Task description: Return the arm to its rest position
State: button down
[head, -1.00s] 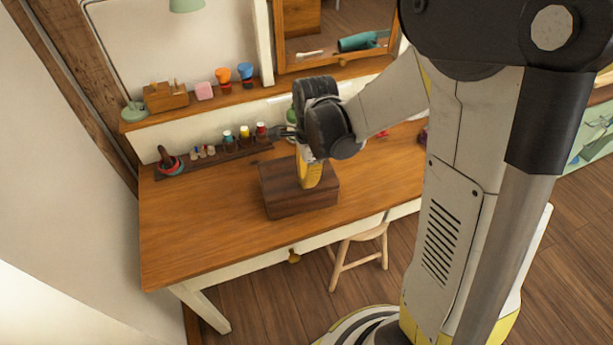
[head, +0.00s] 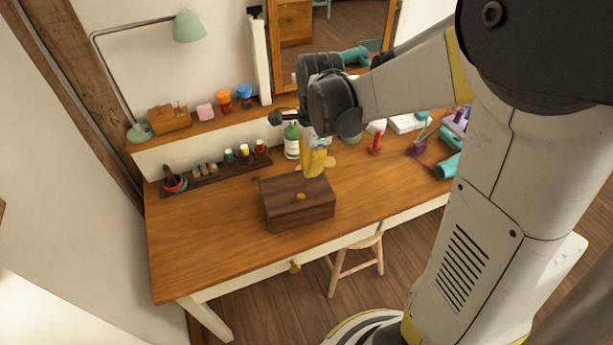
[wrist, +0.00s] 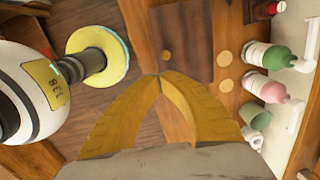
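My gripper (head: 312,172) hangs above the desk, fingers pointing down, just behind and above a dark wooden box (head: 298,205). In the wrist view its two yellow fingers (wrist: 160,76) converge and meet at the tips, with nothing between them. The box is closed, with a small round knob on its front. It also shows in the wrist view as a dark brown patch (wrist: 185,38) beyond the fingertips. The rest of my arm reaches in from the right in the head view.
The wooden desk (head: 205,240) has clear room at its left and front. A shelf, lamp (head: 189,27) and mirror (head: 335,30) are at the back. A stool (head: 356,262) stands in front.

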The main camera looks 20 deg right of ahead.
jog(key=s+a+r+n+t, duration=0.1)
jog(key=s+r+n+t, duration=0.2)
jog(key=n, duration=0.6)
jog(key=s+a+r+n+t+b, duration=0.1)
jog(key=s+r+n+t, duration=0.2)
jog(key=s+r+n, duration=0.3)
jog(key=shift+s+a+n+t+h, duration=0.35)
jog(key=shift+s+n, duration=0.9)
jog(key=shift+n, duration=0.75)
